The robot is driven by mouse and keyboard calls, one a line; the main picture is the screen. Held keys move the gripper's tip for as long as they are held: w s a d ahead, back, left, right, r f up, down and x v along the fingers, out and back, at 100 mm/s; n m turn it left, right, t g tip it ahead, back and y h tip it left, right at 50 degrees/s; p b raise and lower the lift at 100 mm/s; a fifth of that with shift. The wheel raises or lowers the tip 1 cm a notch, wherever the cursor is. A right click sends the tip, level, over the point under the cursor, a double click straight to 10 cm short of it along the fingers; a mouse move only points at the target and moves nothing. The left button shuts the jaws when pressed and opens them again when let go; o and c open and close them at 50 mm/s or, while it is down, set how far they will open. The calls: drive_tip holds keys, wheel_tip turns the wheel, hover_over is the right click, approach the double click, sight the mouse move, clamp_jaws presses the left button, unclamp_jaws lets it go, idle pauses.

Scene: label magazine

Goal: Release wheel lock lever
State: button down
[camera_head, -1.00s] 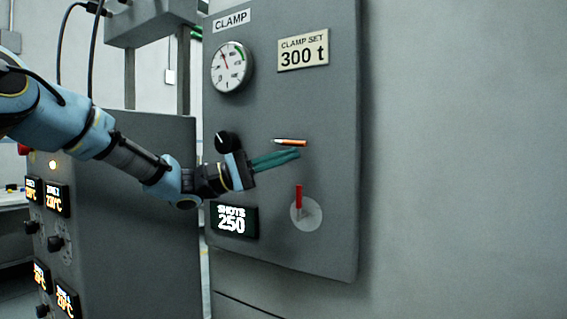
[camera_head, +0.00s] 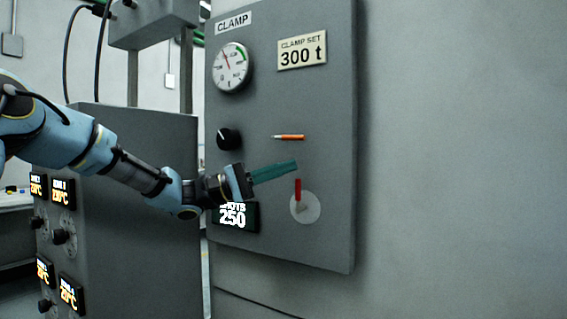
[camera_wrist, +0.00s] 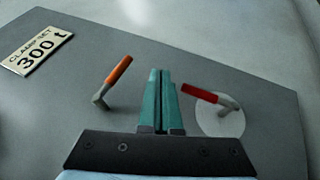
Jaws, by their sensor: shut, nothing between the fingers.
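A red-handled lever (camera_head: 298,188) stands upright on a round pale disc (camera_head: 309,208) low on the grey clamp panel. In the wrist view the red lever (camera_wrist: 200,93) is just right of my fingers. An orange-handled lever (camera_head: 290,137) lies level above it on the panel; the orange lever (camera_wrist: 117,71) is left of my fingers in the wrist view. No label reading "wheel lock" is visible on either. My gripper (camera_head: 297,165) is shut and empty, its teal fingers together, in front of the panel between the two levers. My gripper (camera_wrist: 160,72) appears apart from both.
The panel carries a gauge (camera_head: 231,67), a black knob (camera_head: 228,138), a "CLAMP SET 300 t" plate (camera_head: 302,51) and a shots display (camera_head: 236,217), partly covered by my gripper. A grey cabinet (camera_head: 130,150) stands left. The wall right of the panel is bare.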

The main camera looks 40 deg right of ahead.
drive_tip(key=v, duration=1)
drive_tip(key=shift+f, duration=0.25)
drive_tip(key=shift+s, duration=0.1)
drive_tip(key=a+f+n+t+y, duration=0.2)
drive_tip(key=a+f+t+y, duration=0.4)
drive_tip(key=f, duration=0.5)
drive_tip(key=a+f+n+t+y, duration=0.2)
drive_tip(key=a+f+t, duration=0.1)
drive_tip(key=a+f, duration=0.65)
drive_tip(key=w+a+f+n+t+y, duration=0.1)
drive_tip(key=w+a+f+t+y, duration=0.15)
drive_tip(key=a+f, duration=0.5)
drive_tip(key=a+n+t+y, duration=0.1)
drive_tip(key=a+t+y, duration=0.4)
drive_tip(key=a, duration=1.7)
wheel_tip(320, 180, up, 16)
drive_tip(key=p, duration=1.6)
drive_tip(key=shift+s+a+t+p, duration=0.35)
drive_tip(key=shift+s+a, duration=0.05)
drive_tip(key=shift+s, duration=0.05)
